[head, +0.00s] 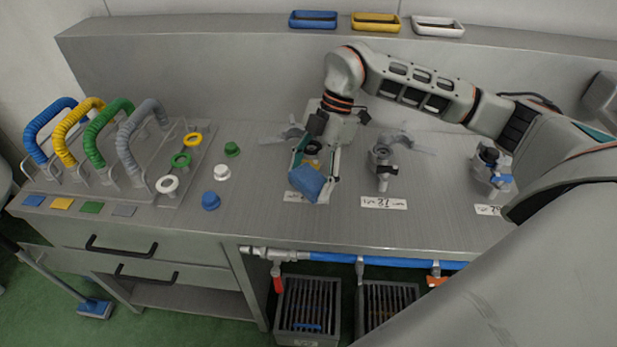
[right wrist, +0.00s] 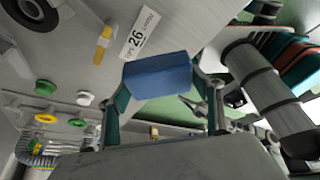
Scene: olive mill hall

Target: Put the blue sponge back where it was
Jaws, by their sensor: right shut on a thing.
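The blue sponge (head: 306,184) is held above the grey worktop in the head view, close to the left number label. My right gripper (head: 314,172) points down and is shut on the sponge. In the right wrist view the sponge (right wrist: 158,78) sits between the two fingers of my right gripper (right wrist: 161,84), with the worktop behind it. Three shallow trays stand on the back ledge: blue (head: 313,19), yellow (head: 375,21) and white (head: 437,26). I cannot make out anything inside them. My left gripper is not in view.
Metal tap fittings (head: 383,158) stand on the worktop (head: 255,215) behind number labels (head: 383,203). Green (head: 232,149), white (head: 222,172) and blue (head: 210,201) caps stand left of my gripper. Coloured hoses (head: 95,140) arch at the far left. Dark crates (head: 307,312) sit below.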

